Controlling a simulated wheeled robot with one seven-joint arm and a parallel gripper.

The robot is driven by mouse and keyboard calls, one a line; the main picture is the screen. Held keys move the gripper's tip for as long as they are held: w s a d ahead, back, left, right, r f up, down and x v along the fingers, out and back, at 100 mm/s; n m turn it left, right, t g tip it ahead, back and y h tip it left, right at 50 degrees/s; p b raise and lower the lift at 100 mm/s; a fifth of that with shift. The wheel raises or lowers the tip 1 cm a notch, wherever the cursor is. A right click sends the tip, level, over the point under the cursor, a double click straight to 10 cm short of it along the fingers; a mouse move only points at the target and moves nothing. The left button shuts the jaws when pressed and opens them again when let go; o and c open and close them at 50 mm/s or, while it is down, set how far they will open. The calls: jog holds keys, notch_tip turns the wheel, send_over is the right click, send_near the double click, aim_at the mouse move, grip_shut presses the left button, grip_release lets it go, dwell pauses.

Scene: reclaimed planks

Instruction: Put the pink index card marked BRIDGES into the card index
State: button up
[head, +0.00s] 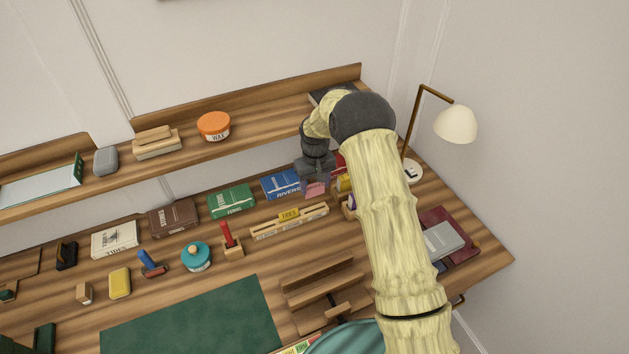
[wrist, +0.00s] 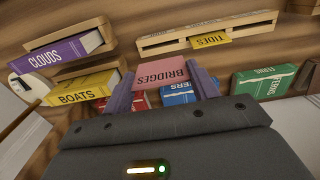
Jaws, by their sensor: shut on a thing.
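The pink card marked BRIDGES (wrist: 160,74) is held between the two fingers of my gripper (wrist: 161,90), its lettering readable in the wrist view. In the head view my gripper (head: 316,176) is above the back right of the desk, with the pink card (head: 315,189) below it, partly hidden. The card index looks to be the long, low wooden holder (head: 265,234), with a yellow TIDES card (head: 289,215) standing in it. In the wrist view the holder (wrist: 160,42) and TIDES card (wrist: 211,40) are above and right of the pink card, apart from it.
Yellow BOATS (wrist: 83,88) and purple CLOUDS (wrist: 62,54) books are in a wooden rack beside my gripper. A red-handled stamp (head: 227,236) stands left of the holder. A shelf (head: 260,119) runs above.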

jog(key=shift+f+b, duration=2.35)
jog(key=shift+f, duration=1.65)
jog(key=shift+w+f+b, duration=0.1)
jog(key=shift+f+b, duration=0.3)
jog(key=shift+f, duration=0.25)
jog(key=shift+f, duration=0.15)
jog(key=shift+f, duration=0.15)
jog(key=o, duration=1)
notch_tip(320, 180, up, 17)
jog(key=shift+r+b, duration=0.2)
jog(key=shift+b, duration=0.9)
